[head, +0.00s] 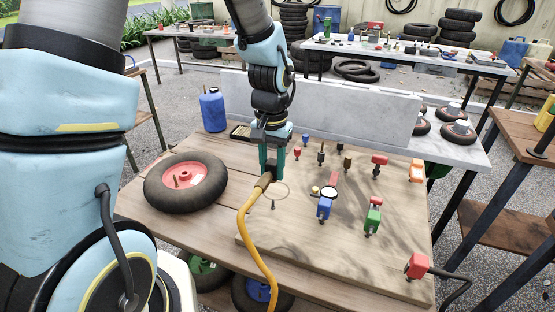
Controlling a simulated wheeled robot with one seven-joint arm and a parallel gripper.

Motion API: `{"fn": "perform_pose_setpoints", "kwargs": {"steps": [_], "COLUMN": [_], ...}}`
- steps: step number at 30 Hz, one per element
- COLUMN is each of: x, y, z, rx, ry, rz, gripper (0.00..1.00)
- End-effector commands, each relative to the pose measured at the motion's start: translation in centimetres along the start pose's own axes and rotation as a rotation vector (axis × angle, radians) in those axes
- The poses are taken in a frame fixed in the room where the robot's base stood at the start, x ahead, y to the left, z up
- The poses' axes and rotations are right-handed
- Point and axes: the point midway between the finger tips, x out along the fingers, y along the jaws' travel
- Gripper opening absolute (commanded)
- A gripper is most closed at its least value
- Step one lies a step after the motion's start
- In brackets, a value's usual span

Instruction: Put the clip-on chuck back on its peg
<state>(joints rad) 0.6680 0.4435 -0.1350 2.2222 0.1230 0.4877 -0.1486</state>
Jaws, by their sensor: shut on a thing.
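My gripper (272,170) points down over the left part of the wooden board and is shut on the clip-on chuck (264,181), a brass-brown fitting at the end of the yellow hose (246,225). The fingers partly hide the chuck. A small dark upright peg (273,205) stands on the board just below and right of the chuck in the picture, inside or next to a thin pale ring (284,187). The chuck appears apart from the peg; the exact gap in depth cannot be told.
The board (330,260) carries several coloured fittings, including a blue one (324,208), a green one (373,216) and a round gauge (329,193). A red-hubbed wheel (187,183) lies at left. A blue bottle (213,110) stands behind it. A low grey wall (350,108) runs behind the board.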

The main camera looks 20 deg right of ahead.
Motion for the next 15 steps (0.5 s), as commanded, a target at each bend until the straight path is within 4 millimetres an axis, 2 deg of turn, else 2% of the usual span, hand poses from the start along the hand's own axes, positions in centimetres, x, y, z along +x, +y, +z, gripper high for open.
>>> {"fn": "perform_pose_setpoints", "kwargs": {"steps": [13,15], "x": [-0.12,0.38], "y": [-0.02,-0.03], "z": [0.1,0.08], "rx": [0.0,-0.001], "ry": [-0.001,-0.001], "rz": [0.0,0.0], "gripper": [0.0,0.0]}}
